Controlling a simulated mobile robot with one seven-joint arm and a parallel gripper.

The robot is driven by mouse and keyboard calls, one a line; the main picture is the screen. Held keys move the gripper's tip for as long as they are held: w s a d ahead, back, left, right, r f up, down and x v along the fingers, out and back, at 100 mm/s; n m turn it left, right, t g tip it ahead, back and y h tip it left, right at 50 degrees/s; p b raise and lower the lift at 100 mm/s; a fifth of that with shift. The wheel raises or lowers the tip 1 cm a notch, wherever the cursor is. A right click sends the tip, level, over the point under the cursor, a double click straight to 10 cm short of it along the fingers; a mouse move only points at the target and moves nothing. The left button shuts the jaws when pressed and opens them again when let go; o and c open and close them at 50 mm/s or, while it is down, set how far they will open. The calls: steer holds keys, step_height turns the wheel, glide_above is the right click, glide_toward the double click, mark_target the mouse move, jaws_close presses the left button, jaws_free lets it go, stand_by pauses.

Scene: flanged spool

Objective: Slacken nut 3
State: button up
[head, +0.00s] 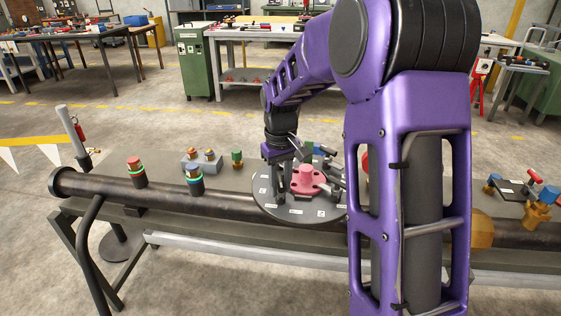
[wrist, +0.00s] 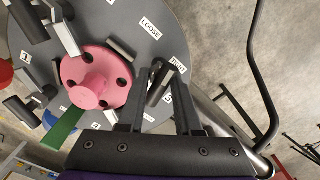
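A round grey flange plate (head: 293,212) with a pink hub (head: 308,180) sits on the bench pipe. In the wrist view the plate (wrist: 118,22) carries LOOSE (wrist: 150,27) and TIGHT (wrist: 178,66) labels and several grey lever-like nuts around the pink hub (wrist: 95,80). Nut 3 (wrist: 157,82), a dark handle, is by the TIGHT label and a partly hidden label 3 (wrist: 168,98). My gripper (wrist: 158,100) is open, with one finger either side of this nut; contact cannot be told. In the head view my gripper (head: 280,178) is low over the plate, partly hidden.
Other nuts stand close to the hub, one by label 1 (wrist: 25,57). A green tab (wrist: 63,133) lies below the hub.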

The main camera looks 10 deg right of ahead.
mark_target(280, 180)
steer(key=n, duration=0.1)
steer(key=n+p, duration=0.1)
steer(key=n, duration=0.1)
steer(key=n+p, duration=0.1)
steer(key=shift+r, duration=0.25)
steer(key=n+p, duration=0.1)
steer(key=n, duration=0.2)
steer(key=shift+n+p, duration=0.35)
steer(key=shift+n, duration=0.05)
steer(key=shift+f, duration=0.25)
steer(key=m, duration=0.2)
steer(key=shift+r+m, duration=0.1)
steer(key=shift+m, duration=0.3)
step_height(280, 180, up, 6)
steer(key=p, duration=0.4)
steer(key=shift+r, duration=0.45)
